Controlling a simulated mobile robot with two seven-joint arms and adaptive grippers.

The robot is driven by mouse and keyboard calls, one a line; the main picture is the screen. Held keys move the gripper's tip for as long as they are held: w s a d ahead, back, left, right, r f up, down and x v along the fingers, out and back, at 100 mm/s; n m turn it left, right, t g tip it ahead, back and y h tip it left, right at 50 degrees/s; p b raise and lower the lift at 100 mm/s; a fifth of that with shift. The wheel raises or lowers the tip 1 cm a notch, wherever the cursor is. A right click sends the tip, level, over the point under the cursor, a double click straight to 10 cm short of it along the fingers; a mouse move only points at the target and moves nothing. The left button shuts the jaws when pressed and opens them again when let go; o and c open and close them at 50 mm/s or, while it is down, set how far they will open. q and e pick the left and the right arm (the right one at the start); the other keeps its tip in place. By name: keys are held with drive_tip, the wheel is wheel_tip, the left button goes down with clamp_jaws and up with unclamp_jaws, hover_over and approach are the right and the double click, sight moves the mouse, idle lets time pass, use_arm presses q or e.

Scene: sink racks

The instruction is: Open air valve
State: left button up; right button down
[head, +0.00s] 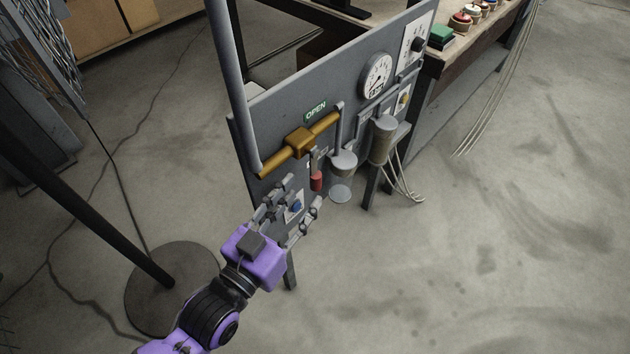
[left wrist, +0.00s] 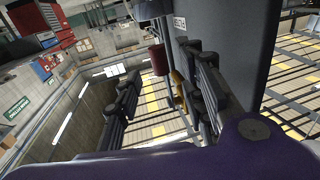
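The air valve is a brass body (head: 299,142) on a brass pipe, fixed to a grey upright panel (head: 278,112). A green OPEN label (head: 316,110) sits above it. A red handle (head: 316,181) hangs down below the brass body. In the left wrist view the red handle (left wrist: 158,59) shows near the top, beyond the fingers. My left gripper (head: 296,206), purple with grey fingers, is open just below and in front of the red handle. Nothing shows between its fingers, and it looks apart from the handle. My right gripper is not in view.
A round gauge (head: 376,77) and a black knob (head: 418,45) sit on the panel to the right. A filter cup (head: 343,163) hangs close beside the handle. A dark pole on a round base (head: 175,290) stands left. The floor at right is clear.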

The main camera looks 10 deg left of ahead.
sight(313, 185)
use_arm(q)
drive_tip(key=x, duration=0.6)
drive_tip(key=shift+w+d, duration=0.1)
drive_tip(key=shift+w, duration=0.15)
clamp_jaws()
